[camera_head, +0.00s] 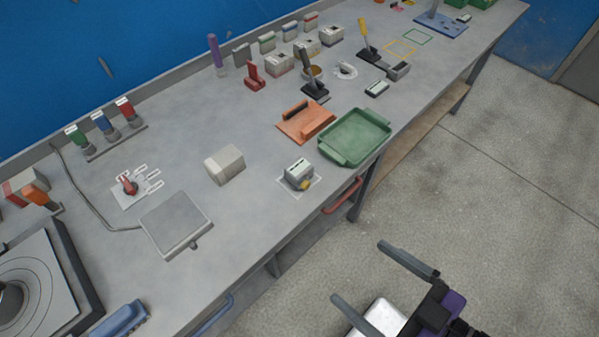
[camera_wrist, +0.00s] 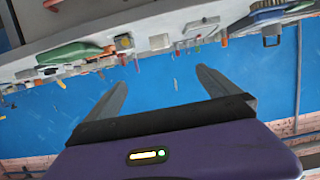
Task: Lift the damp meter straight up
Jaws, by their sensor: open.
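A small pale grey device with a dark top and a yellow part (camera_head: 299,173) stands on a white square near the bench's front edge. It may be the damp meter, but I cannot tell for sure. My gripper (camera_head: 357,272) is open and empty. In the head view it shows over the floor, in front of the bench and apart from everything on it. In the wrist view my gripper (camera_wrist: 160,78) has its two fingers spread with nothing between them; the bench appears upside down there.
A green tray (camera_head: 355,137), an orange float (camera_head: 306,119) and a pale block (camera_head: 225,164) stand near the device. A flat grey plate (camera_head: 176,222) lies to the left. Red handle (camera_head: 342,196) and blue handle (camera_head: 212,315) jut from the bench front. The floor (camera_head: 480,215) is clear.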

